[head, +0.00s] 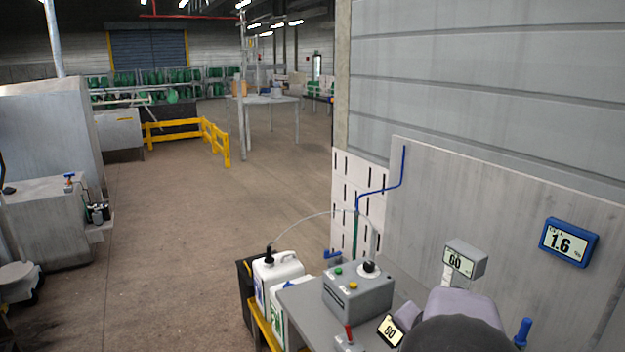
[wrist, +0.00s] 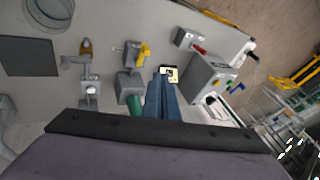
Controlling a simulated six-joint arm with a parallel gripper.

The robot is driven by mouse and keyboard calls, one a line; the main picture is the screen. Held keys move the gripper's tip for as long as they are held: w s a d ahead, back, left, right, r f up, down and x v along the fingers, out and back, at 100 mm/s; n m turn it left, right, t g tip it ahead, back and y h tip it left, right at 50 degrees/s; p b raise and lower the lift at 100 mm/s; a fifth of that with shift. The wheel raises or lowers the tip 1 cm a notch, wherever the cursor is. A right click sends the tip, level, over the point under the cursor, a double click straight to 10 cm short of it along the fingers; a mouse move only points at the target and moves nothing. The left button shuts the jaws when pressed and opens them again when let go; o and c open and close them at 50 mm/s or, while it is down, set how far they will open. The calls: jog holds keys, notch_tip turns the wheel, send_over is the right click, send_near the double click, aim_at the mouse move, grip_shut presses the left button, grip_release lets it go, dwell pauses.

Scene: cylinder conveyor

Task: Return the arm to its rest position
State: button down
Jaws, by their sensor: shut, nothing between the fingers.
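My gripper (wrist: 160,78) shows in the wrist view as two blue fingers pressed together, pointing up the picture from a dark bar across the bottom. Nothing shows between the fingers. The fingertips are beside a small display (wrist: 171,74) and appear above a grey table (wrist: 105,22). In the head view, a dark rounded part and a purple-grey part at the bottom right look like my own arm. The fingers cannot be made out there.
A grey control box (head: 357,294) with buttons sits on the grey table. A white jug (head: 277,272) stands left of it. The floor (head: 190,220) left of the table is open.

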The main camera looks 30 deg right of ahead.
jog(key=a+f+n+g+y+b, duration=0.1)
jog(key=a+f+n+y, duration=0.2)
jog(key=a, duration=0.8)
jog(key=a+f+n+g+y+b, duration=0.1)
jog(key=a+f+n, duration=0.2)
jog(key=a+n, duration=0.55)
jog(key=s+a+f+n+g, duration=0.1)
jog(key=s+a+f+n, duration=0.1)
jog(key=s+a, duration=0.2)
jog(key=s+a+f+n+g, duration=0.1)
jog(key=s+a, duration=0.3)
jog(key=a, duration=0.5)
jog(key=shift+s+f+n+g+h+b, duration=0.2)
jog(key=shift+f+n+g+h+b, duration=0.2)
jog(key=shift+n+g, duration=0.45)
jog(key=shift+w, duration=0.1)
dwell(2.8)
